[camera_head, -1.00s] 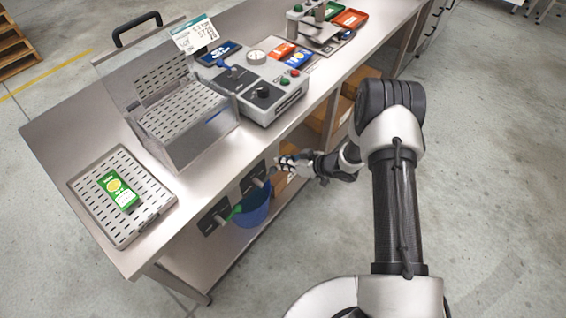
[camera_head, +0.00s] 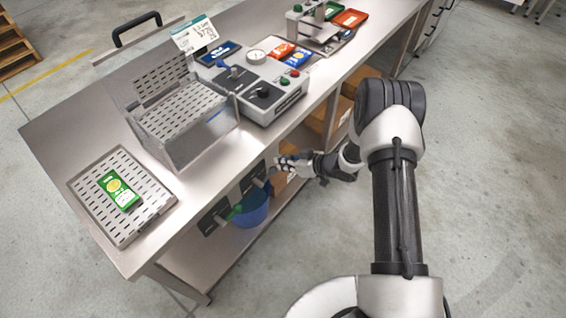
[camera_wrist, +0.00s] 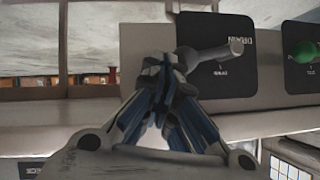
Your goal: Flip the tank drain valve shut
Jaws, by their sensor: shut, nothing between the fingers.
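The drain valve has a black plate (camera_wrist: 244,80) lettered DRAIN and a grey lever (camera_wrist: 218,54), both close up in the wrist view. In the head view its plate (camera_head: 252,179) is on the front side of the bench, below the top. My gripper (camera_wrist: 170,62) is shut and empty, its fingertips beside the inner end of the lever; I cannot tell whether they touch it. In the head view my gripper (camera_head: 281,163) is just right of the valve plate.
A second black plate (camera_head: 211,222) with a green handle (camera_head: 234,212) is beside the drain valve. A blue bucket (camera_head: 252,211) stands below. The steel bench (camera_head: 60,130) carries a perforated tank (camera_head: 190,150), a control box (camera_head: 272,97) and a tray (camera_head: 150,205). Floor at right is clear.

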